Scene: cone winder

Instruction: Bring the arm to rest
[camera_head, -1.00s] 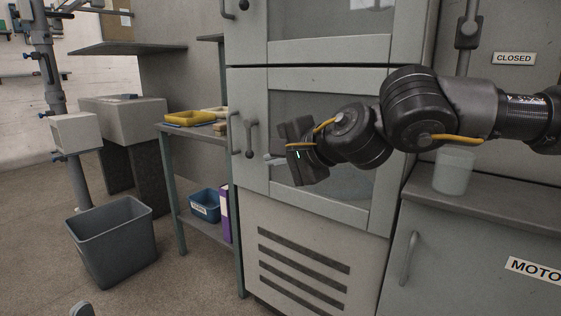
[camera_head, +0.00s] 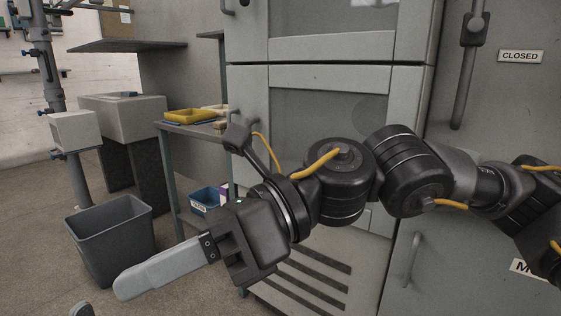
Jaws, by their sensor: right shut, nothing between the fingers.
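My right arm comes in from the right and reaches across the front of the grey cabinet. My right gripper (camera_head: 160,275) points down and to the left, with its long grey fingers shut and nothing between them. It hangs in the air in front of the bin and the cabinet, in the lower left of the view. The arm hides much of the lower cabinet door and part of its vent slots.
A grey open bin (camera_head: 76,237) stands on the floor at left. A side table (camera_head: 187,130) carries a yellow tray (camera_head: 190,115); a blue box (camera_head: 204,203) sits on its lower shelf. The grey cabinet (camera_head: 330,78) fills the middle.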

